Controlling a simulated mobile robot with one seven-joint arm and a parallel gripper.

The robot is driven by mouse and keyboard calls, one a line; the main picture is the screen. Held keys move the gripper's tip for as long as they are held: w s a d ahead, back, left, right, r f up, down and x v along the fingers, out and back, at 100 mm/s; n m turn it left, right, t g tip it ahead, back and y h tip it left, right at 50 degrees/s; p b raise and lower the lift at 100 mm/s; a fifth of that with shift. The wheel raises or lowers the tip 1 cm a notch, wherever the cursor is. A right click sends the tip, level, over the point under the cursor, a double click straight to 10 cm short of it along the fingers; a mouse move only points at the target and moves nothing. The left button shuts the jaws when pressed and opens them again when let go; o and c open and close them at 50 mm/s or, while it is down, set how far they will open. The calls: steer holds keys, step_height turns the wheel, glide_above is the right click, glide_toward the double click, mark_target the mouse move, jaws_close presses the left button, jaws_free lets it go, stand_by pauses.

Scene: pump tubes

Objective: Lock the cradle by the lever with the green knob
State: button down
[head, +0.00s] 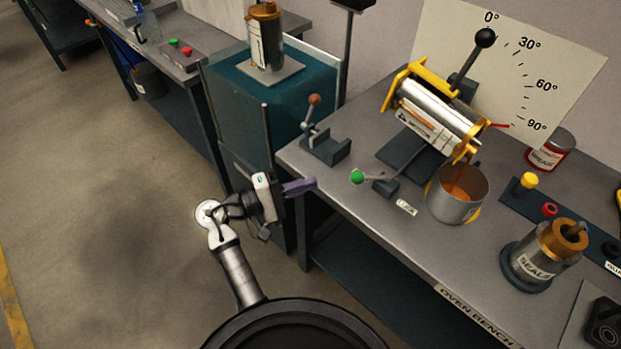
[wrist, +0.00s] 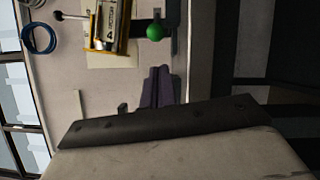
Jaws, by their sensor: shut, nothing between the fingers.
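The green knob (head: 357,177) sits on the end of a short lever (head: 378,181) near the front edge of the bench, left of a small white label. The knob also shows in the wrist view (wrist: 154,31), beyond my fingers. The cradle (head: 418,68) has yellow end frames around a silver cylinder (head: 436,114), tilted down to the right; it also shows in the wrist view (wrist: 108,42). A black-knobbed handle (head: 485,38) rises from it. My gripper (head: 312,184), with purple fingers (wrist: 158,85), is shut and empty, just off the bench edge, left of the green knob and apart from it.
A metal pot (head: 453,205) with orange contents stands below the cradle's low end. A clamp with a brown knob (head: 315,99) stands at the bench's left corner. An angle board (head: 560,70) is behind. The bench front (head: 385,225) is clear.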

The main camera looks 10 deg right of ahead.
mark_target(338, 186)
steer(key=p+x, duration=0.1)
steer(key=x, duration=0.7)
steer(key=shift+p, duration=0.3)
steer(key=shift+s+d, duration=0.1)
